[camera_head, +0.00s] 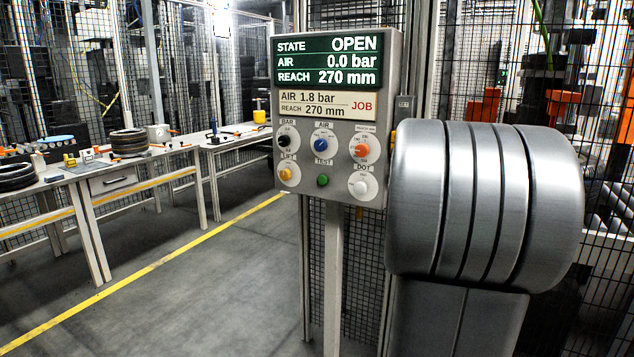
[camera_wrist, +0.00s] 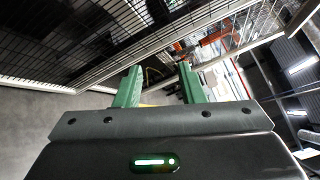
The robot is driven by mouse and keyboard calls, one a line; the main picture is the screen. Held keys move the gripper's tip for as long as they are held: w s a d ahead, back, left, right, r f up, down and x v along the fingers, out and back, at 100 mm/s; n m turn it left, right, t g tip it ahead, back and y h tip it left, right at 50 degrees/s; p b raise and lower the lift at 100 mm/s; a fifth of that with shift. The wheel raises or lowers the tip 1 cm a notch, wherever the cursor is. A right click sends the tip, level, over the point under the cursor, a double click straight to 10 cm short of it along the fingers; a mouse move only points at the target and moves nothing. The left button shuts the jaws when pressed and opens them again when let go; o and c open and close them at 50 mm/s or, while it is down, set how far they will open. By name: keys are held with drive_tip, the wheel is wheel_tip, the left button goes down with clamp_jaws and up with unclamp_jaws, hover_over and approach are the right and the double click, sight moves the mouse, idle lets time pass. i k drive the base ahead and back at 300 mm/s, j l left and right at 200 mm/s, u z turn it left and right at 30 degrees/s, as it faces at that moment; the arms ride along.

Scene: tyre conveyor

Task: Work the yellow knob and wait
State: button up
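The yellow knob (camera_head: 286,174) is at the lower left of the grey control panel (camera_head: 341,201), under the label LIFT. The panel's display (camera_head: 327,60) reads STATE OPEN, AIR 0.0 bar, REACH 270 mm. A job plate (camera_head: 321,104) below it reads AIR 1.8 bar, REACH 270 mm. My gripper (camera_wrist: 157,88) shows in the wrist view with its two green fingers apart and nothing between them. My gripper is not in the head view. The knob cannot be made out in the wrist view, so its distance from my gripper cannot be told.
The panel also carries a black knob (camera_head: 284,141), blue knob (camera_head: 321,145), orange knob (camera_head: 361,150), white knob (camera_head: 361,187) and green button (camera_head: 323,180). Benches with tyres (camera_head: 128,142) stand at left. Floor between is clear.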

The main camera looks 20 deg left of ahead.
sight(285, 174)
drive_tip(key=u, duration=0.4)
drive_tip(key=i+j+u, duration=0.1)
drive_tip(key=u, duration=0.35)
drive_tip(key=i+u, duration=0.15)
drive_tip(key=u, duration=0.25)
drive_tip(key=i+l+u, duration=0.1)
drive_tip(key=i+u, duration=0.15)
drive_tip(key=i, duration=0.15)
drive_tip(key=i+l+u, duration=0.2)
drive_tip(key=i, duration=0.25)
drive_tip(key=i+l+u, duration=0.25)
drive_tip(key=i, duration=0.15)
